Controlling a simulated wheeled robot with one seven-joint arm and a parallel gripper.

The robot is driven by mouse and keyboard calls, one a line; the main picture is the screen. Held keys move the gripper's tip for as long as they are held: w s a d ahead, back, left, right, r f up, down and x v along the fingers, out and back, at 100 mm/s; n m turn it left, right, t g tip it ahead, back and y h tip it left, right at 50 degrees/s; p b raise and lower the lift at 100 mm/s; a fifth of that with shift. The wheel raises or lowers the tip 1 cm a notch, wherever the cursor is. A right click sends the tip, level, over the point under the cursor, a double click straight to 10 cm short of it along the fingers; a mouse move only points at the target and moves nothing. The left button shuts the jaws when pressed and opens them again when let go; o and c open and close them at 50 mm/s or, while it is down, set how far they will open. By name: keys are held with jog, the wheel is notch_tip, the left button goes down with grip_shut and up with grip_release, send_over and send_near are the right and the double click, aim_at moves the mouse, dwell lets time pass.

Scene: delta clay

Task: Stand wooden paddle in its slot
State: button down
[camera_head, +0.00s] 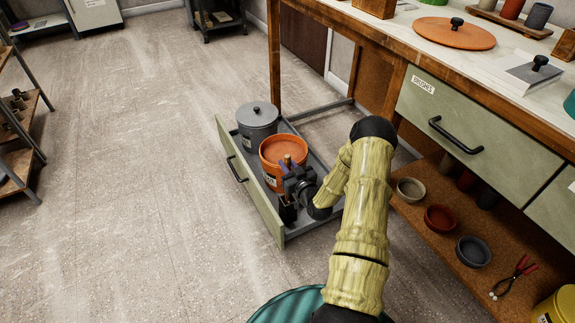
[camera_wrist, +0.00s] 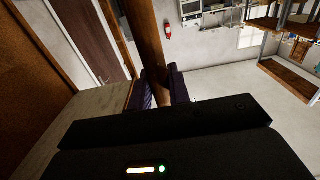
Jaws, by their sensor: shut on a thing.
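My gripper (camera_head: 291,182) is low over the near end of the pulled-out drawer (camera_head: 238,187), beside the orange bucket. It is shut on the wooden paddle. In the wrist view the paddle's brown round shaft (camera_wrist: 147,42) runs up from between the dark purple fingers (camera_wrist: 162,90). In the head view only a short wooden tip (camera_head: 287,160) shows above the gripper, in front of the bucket. The paddle's lower part is hidden behind my gripper.
The orange bucket (camera_head: 270,168) and a grey lidded bin (camera_head: 257,124) stand in the drawer. The workbench (camera_head: 440,40) is at the right, with several bowls on its lower shelf (camera_head: 415,215). A yellow container (camera_head: 557,308) stands at bottom right. Floor at left is clear.

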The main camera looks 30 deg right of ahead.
aim_at(288, 156)
jog(key=shift+s+d, duration=0.15)
jog(key=shift+s, duration=0.1)
dwell(0.3)
jog(key=c, duration=1.2)
grip_release()
jog(key=shift+c, duration=0.2)
jog(key=shift+r+p, duration=2.7)
jog(key=shift+r, duration=0.8)
jog(key=shift+w, duration=0.1)
